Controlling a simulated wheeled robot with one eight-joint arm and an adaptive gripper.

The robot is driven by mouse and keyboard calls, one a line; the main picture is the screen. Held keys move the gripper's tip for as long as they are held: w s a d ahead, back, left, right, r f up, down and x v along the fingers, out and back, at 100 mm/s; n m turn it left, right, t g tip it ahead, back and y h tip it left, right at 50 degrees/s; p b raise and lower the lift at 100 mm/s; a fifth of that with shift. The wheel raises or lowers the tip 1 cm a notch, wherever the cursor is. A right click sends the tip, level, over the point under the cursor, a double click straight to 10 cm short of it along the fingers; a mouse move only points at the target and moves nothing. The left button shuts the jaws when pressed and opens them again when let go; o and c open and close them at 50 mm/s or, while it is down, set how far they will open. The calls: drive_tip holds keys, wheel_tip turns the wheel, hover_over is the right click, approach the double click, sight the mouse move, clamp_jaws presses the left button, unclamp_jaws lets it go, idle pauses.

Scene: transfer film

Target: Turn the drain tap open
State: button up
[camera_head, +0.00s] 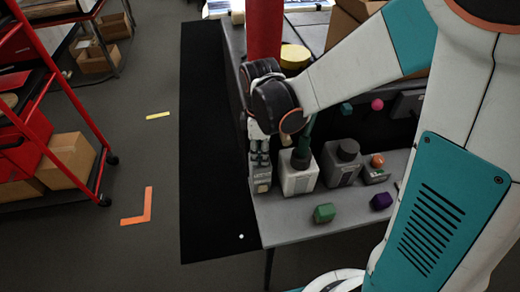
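No part is clearly marked as the drain tap. A row of small boxes stands on the grey bench (290,226). The white box (299,182) has a dark collar and a dark green upright part (304,140) on top, partly behind my wrist. Right of it is a grey box (342,171) with a round dark cap, then a low grey box with an orange knob (377,160). My gripper (260,162) points down at the bench's left end, over or just in front of a beige box (262,181). I cannot tell whether it touches it. Its finger opening is too small to read.
A green block (325,213) and a purple block (381,201) lie at the bench front. A red column (264,30) and yellow round piece (295,56) stand behind. A pink ball (377,104) is farther back.

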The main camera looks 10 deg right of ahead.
drive_tip(key=shift+m, duration=0.3)
drive_tip(key=m, duration=0.3)
drive_tip(key=shift+m+b, duration=0.3)
drive_tip(key=shift+b, duration=0.05)
drive_tip(key=m, duration=0.4)
drive_tip(key=shift+m, duration=0.3)
drive_tip(key=m+b, duration=0.1)
drive_tip(key=m, duration=0.3)
drive_tip(key=shift+m, duration=2.5)
drive_tip(key=o, duration=1)
drive_tip(key=shift+o, duration=0.2)
